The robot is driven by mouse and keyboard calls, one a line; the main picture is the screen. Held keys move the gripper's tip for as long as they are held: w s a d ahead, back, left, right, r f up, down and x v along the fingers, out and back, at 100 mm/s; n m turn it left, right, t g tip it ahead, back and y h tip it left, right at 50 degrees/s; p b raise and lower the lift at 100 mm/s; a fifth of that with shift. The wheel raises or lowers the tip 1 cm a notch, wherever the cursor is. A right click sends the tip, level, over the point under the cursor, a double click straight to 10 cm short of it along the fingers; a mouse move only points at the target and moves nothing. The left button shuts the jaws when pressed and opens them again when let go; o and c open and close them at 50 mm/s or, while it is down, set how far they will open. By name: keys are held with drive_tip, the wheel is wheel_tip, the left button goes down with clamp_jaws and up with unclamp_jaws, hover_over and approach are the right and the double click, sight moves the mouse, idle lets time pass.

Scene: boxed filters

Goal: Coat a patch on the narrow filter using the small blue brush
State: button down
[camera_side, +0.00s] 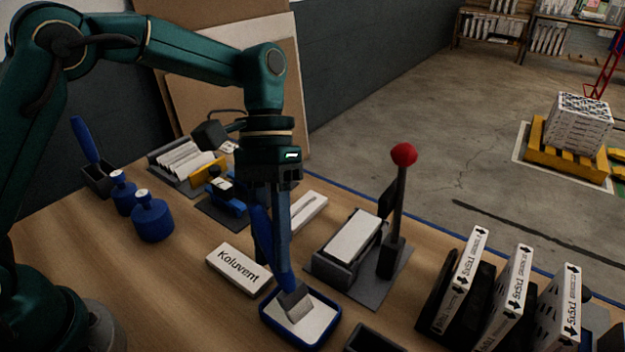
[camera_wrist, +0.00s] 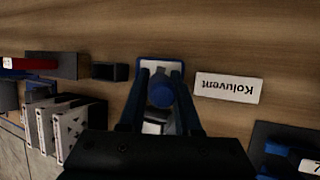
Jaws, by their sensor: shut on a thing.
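My gripper (camera_side: 274,245) points down, shut on a small blue brush with a grey-white head (camera_side: 293,303). The blue handle end (camera_wrist: 161,92) shows between the fingers in the wrist view. The brush head is over a shallow blue-rimmed tray (camera_side: 333,331) with a pale fill, and appears to touch it. A white box marked Koluvent (camera_side: 240,270) lies flat just left of the tray. A white block (camera_side: 354,236) lies in a dark fixture behind and right of the tray, and a narrower white piece (camera_side: 304,211) lies farther back. I cannot tell which is the narrow filter.
A red-knobbed lever (camera_side: 403,154) stands beside the fixture. White boxes (camera_side: 460,280) stand upright in dark holders at right. Blue bottles (camera_side: 152,218) and a second blue handle (camera_side: 84,138) in a dark cup are at left. A dark open container (camera_side: 375,338) is near the front edge.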

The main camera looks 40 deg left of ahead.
sight(268, 223)
idle(0.3)
drive_tip(key=shift+r, duration=3.5)
